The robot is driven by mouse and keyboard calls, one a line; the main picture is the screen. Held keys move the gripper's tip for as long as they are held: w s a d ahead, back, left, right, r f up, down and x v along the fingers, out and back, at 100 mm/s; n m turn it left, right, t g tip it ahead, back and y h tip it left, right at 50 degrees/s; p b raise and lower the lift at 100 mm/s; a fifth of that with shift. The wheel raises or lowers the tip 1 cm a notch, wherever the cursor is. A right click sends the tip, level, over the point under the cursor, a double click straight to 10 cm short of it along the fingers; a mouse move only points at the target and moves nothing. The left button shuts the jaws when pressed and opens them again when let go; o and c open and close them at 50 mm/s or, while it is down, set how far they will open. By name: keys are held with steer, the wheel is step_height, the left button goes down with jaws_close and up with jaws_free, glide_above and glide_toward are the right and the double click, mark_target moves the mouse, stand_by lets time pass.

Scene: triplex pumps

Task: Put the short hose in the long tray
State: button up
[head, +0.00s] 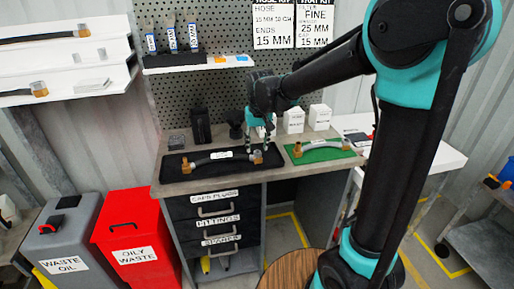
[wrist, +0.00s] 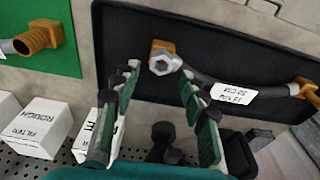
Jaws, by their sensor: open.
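A black tray (head: 225,182), the longest one in view, lies on the workbench. A grey hose (head: 222,155) with brass-coloured end fittings and a white label lies in it. A visibly shorter grey hose (head: 322,145) lies on a green mat or tray (head: 345,153) to the right. My gripper (head: 258,146) points down over the right end of the black tray. In the wrist view my gripper (wrist: 158,70) is open and empty. The hose's metal hex end (wrist: 165,62) shows between and just beyond the fingertips; I cannot tell whether they touch it.
Small white boxes (head: 294,120) and dark holders (head: 200,126) stand along the bench's back, by the pegboard (head: 215,95). Another hose lies on the left shelf (head: 62,55). A grey bin (head: 62,235) and a red bin (head: 135,230) stand left of the bench.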

step_height(320, 180, up, 10)
steer(key=s, duration=0.2)
steer(key=s+d+f+m+t, duration=0.1)
steer(key=s+d+f, duration=0.7)
steer(key=d+f, duration=0.2)
steer(key=s+d+f+m+t, duration=0.1)
steer(key=s+d+f+m, duration=0.1)
steer(key=s+d+f, duration=0.6)
steer(key=d+f, duration=0.2)
steer(key=d, duration=0.3)
steer(key=shift+s+d+f+h, duration=0.2)
steer(key=shift+h, duration=0.1)
steer(key=shift+c, duration=0.4)
